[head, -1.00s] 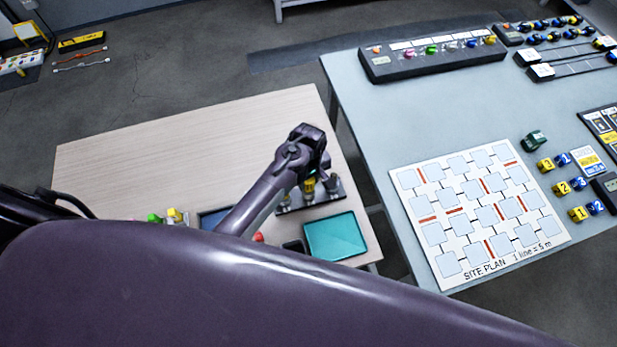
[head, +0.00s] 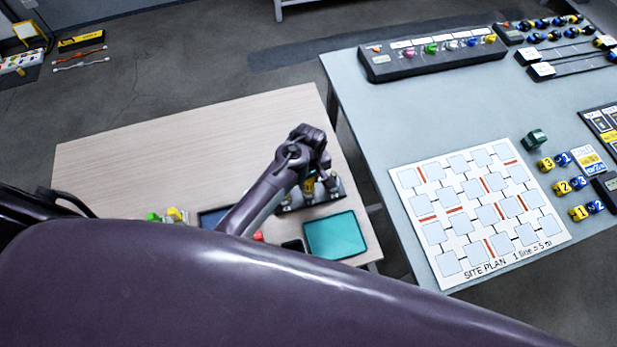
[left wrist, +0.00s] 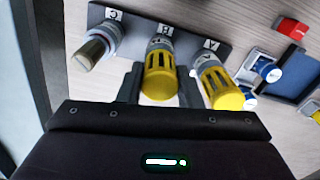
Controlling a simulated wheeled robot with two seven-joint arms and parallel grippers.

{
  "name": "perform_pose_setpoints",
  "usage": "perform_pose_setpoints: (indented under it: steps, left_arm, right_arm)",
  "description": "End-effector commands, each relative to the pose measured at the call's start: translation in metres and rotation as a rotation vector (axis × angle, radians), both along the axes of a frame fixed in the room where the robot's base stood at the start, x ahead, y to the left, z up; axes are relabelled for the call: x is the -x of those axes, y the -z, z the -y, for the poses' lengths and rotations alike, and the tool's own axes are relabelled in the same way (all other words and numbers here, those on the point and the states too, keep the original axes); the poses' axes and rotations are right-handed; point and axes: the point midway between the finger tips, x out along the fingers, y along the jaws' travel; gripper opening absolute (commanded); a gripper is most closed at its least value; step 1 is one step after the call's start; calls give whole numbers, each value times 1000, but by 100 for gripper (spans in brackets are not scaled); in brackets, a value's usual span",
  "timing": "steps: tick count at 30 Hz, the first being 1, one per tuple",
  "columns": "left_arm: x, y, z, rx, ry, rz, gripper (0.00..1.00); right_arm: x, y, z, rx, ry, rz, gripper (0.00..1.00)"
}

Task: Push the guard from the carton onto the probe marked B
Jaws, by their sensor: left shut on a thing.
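A dark rack (left wrist: 185,30) holds three upright probes marked C, B and A. My left gripper (left wrist: 160,85) is shut on a yellow slotted guard (left wrist: 160,76), one finger on each side. The guard is in line with the probe marked B (left wrist: 159,44) and meets its grey collar; how firmly it is seated I cannot tell. Probe A (left wrist: 207,62) has a similar yellow guard, and probe C (left wrist: 101,40) has none. In the head view my left gripper (head: 309,184) is over the rack (head: 322,203), largely hiding the probes. I cannot identify the carton surely. My right gripper is not in view.
A teal tray (head: 336,236) lies in front of the rack on the wooden table (head: 180,150). A dark blue tray (head: 212,217) is left of it, partly behind my arm. The table's far left is clear. A grey table with a site plan (head: 480,212) stands right.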

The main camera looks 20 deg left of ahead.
Motion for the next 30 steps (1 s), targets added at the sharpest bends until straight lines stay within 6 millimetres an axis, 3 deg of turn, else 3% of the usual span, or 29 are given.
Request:
perform_pose_setpoints:
  steps: [5, 6, 11, 17, 20, 30]
  left_arm:
    - [-1, -1, 0, 1, 0, 2, 8]
    - [-1, -1, 0, 1, 0, 2, 34]
    - [-1, -1, 0, 1, 0, 2, 55]
    - [0, -1, 0, 0, 0, 1, 57]
    - [0, 0, 0, 0, 0, 1, 68]
    - [0, -1, 0, 0, 0, 1, 68]
  right_arm:
    - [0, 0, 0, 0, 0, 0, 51]
    - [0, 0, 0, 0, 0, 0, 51]
    - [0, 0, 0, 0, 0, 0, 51]
    - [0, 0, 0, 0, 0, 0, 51]
    - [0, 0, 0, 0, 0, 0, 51]
    - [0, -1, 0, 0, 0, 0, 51]
